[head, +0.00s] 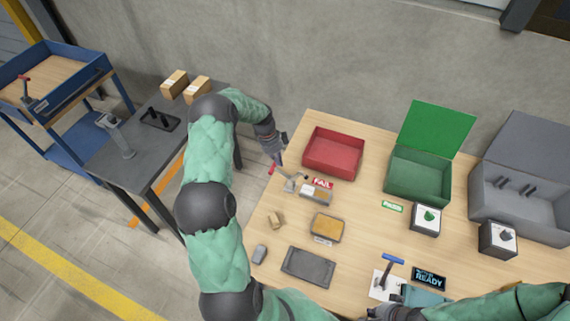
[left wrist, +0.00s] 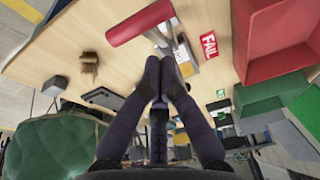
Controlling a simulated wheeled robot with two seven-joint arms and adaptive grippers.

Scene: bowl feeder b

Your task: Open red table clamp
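The table clamp stands on the wooden table's left edge; its red handle (head: 272,169) points left and its metal body (head: 292,184) lies beside the FAIL label. The red handle (left wrist: 140,22) is large in the left wrist view, beyond my fingertips. My left gripper (head: 279,158) is just above the handle in the head view. In the left wrist view its fingers (left wrist: 160,62) converge, tips close together, with nothing seen between them; contact with the handle does not show. My right gripper (head: 378,312) is at the bottom edge, mostly cut off, its fingers unclear.
A red bin (head: 334,151), green bin (head: 418,176) and grey bin (head: 520,200) stand along the table's back. A grey tray (head: 307,267) and a blue-handled tool (head: 392,259) are nearer. Another red-handled clamp (head: 25,82) is on the blue cart.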

